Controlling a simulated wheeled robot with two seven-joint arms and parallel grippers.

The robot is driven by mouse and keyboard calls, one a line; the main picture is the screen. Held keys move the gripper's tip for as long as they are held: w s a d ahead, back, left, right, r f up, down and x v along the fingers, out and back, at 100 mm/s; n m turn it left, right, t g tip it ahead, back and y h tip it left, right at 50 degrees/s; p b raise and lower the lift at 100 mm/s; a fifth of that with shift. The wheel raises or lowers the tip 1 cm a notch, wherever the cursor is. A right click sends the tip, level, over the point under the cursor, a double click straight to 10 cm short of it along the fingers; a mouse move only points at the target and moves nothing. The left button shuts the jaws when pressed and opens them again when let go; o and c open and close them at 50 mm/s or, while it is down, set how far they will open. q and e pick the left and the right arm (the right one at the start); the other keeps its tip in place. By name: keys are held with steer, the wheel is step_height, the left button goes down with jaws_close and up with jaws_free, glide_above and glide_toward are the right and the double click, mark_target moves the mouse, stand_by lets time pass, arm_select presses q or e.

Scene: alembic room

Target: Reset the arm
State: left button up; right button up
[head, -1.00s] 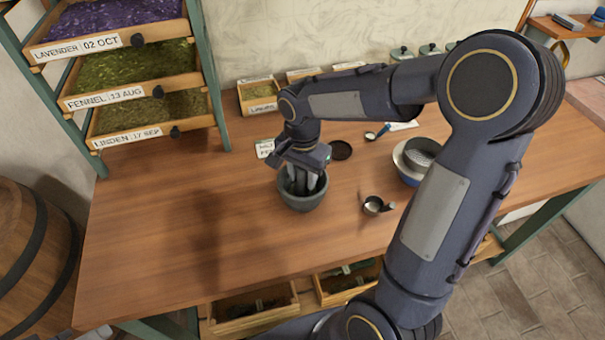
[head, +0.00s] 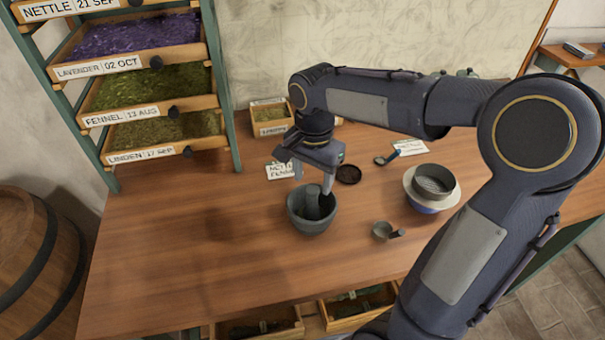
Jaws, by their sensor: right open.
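My right arm reaches in from the right, and its right gripper (head: 312,180) hangs over the wooden table, pointing down. Its two fingers are apart, with nothing seen held between them. A grey mortar (head: 312,222) stands upright on the table just below and in front of the gripper. A dark pestle (head: 326,204) leans inside it, its top close to one fingertip; whether they touch I cannot tell. My left gripper is not in view.
A drying rack with herb trays (head: 150,101) stands at the back left. A sieve in a bowl (head: 434,185), a small metal cup (head: 382,230), a spoon (head: 386,159) and a dark round lid (head: 348,174) lie right of the mortar. The table's left part (head: 180,240) is clear.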

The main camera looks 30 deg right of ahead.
steer(key=shift+s+r, duration=0.2)
steer(key=shift+r, duration=0.1)
steer(key=s+a+n+t+y, duration=0.2)
steer(key=s+n, duration=0.3)
steer(key=s, duration=0.3)
steer(key=s+a+n+t+y, duration=0.1)
steer(key=s+a+n+t, duration=0.1)
steer(key=s+n, duration=0.3)
steer(key=s+t, duration=0.1)
steer(key=s, duration=0.2)
steer(key=shift+s+f+t+y, duration=0.2)
steer(key=shift+f+t+y, duration=0.1)
steer(key=shift+f+y, duration=0.1)
